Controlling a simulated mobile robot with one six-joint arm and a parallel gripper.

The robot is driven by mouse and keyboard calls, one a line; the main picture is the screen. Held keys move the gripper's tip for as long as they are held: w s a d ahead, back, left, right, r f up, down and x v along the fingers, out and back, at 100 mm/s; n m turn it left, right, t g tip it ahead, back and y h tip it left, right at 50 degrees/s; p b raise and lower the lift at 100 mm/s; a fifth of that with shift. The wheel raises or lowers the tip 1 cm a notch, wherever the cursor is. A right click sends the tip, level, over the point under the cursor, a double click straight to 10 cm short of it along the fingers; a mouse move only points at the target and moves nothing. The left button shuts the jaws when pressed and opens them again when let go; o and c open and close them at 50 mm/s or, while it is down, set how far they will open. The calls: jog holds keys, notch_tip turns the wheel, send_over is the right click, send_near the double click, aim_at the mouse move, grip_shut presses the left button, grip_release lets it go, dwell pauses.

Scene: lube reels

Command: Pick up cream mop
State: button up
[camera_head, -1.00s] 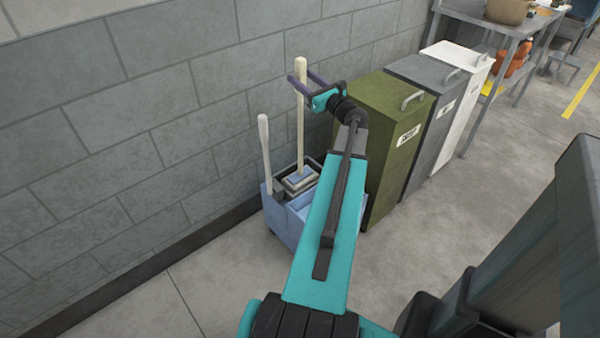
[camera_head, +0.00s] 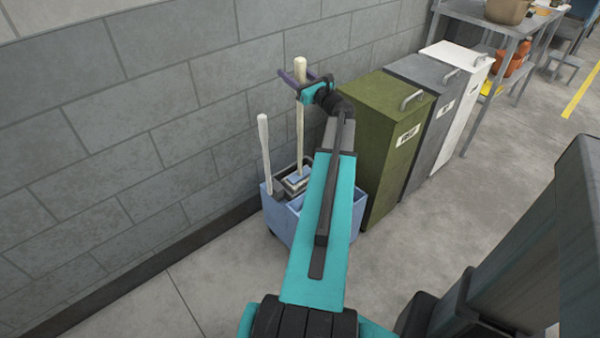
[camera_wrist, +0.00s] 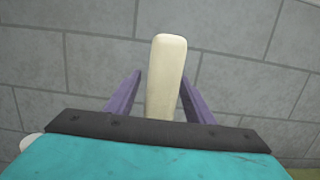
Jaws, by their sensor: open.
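The cream mop (camera_head: 300,120) stands upright in the blue mop bucket (camera_head: 275,212), its pale handle rising in front of the wall. My gripper (camera_head: 293,76) is open near the top of this handle, one purple finger on each side. The lower handle and mop head are partly hidden by the bucket and my arm.
A second, whiter handle (camera_head: 264,155) leans at the bucket's left. A grey block wall (camera_head: 150,120) is close behind. Olive (camera_head: 378,130), grey (camera_head: 440,110) and white (camera_head: 460,70) bins stand to the right. The floor in front is clear.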

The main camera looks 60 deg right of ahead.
grip_shut()
jog(key=shift+r, duration=0.15)
notch_tip(320, 180, up, 10)
jog(key=shift+p, duration=0.4)
dwell(0.5)
dwell(0.5)
